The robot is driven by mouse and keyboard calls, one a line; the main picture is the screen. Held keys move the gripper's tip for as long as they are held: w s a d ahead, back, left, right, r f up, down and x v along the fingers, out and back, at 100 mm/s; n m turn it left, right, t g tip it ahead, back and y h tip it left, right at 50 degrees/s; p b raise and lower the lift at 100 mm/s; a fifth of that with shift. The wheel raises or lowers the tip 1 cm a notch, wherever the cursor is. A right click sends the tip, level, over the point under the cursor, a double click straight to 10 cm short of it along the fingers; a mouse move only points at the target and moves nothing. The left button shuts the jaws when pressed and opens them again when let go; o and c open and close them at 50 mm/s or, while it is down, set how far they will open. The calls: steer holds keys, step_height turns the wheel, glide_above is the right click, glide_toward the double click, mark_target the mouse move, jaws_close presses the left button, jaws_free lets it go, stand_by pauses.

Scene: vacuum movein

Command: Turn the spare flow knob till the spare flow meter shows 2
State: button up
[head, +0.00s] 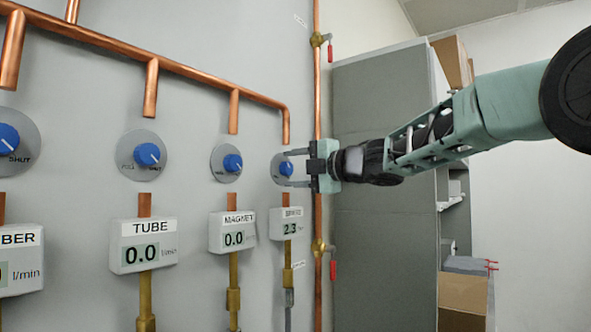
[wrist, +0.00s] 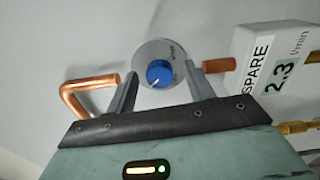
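The spare flow knob is blue on a round grey plate (head: 277,168), at the right end of the row of knobs in the head view. It also shows in the wrist view as a blue knob (wrist: 159,74) with a white pointer line. The spare flow meter (head: 292,227) below it reads 2.3; the wrist view shows the same meter (wrist: 275,65) reading 2.3 l/min. My gripper (head: 285,168) is open at the knob, one finger on each side. In the wrist view a gap shows between each finger and the knob.
The tube meter (head: 142,247) and magnet meter (head: 232,232) both read 0.0, with blue knobs above them. Copper pipes (head: 165,65) run along the wall. A vertical copper pipe with red-handled valves (head: 330,52) stands close to my gripper. A grey cabinet (head: 385,200) is behind my arm.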

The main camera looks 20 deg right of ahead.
steer(key=b+v, duration=0.3)
steer(key=v, duration=1.4)
steer(key=shift+s, duration=0.15)
steer(key=shift+d, duration=0.1)
steer(key=w+a+f+m+t+h, duration=0.1)
steer(key=w+a+f+m+h, duration=0.25)
steer(key=a+f+m, duration=0.3)
steer(key=s+a+f+m+g+h, duration=0.1)
steer(key=s+a+f+m+g, duration=0.2)
steer(key=f, duration=0.5)
steer(key=a+f+m+g+h, duration=0.1)
steer(key=a+f+m+h, duration=0.15)
steer(key=f+m, duration=0.45)
steer(key=s+a+f+g+h, duration=0.1)
steer(key=s+a+f+g, duration=0.15)
steer(key=s+f, duration=0.4)
steer(key=s+a+f+g, duration=0.2)
steer(key=s+f+g, duration=0.1)
steer(key=s+f, duration=0.4)
steer(key=s+f+m+g+h, duration=0.2)
steer(key=s+f+g, duration=0.4)
steer(key=s, duration=0.9)
step_height(320, 180, down, 3)
steer(key=shift+s+f, duration=0.2)
steer(key=shift+s, duration=0.05)
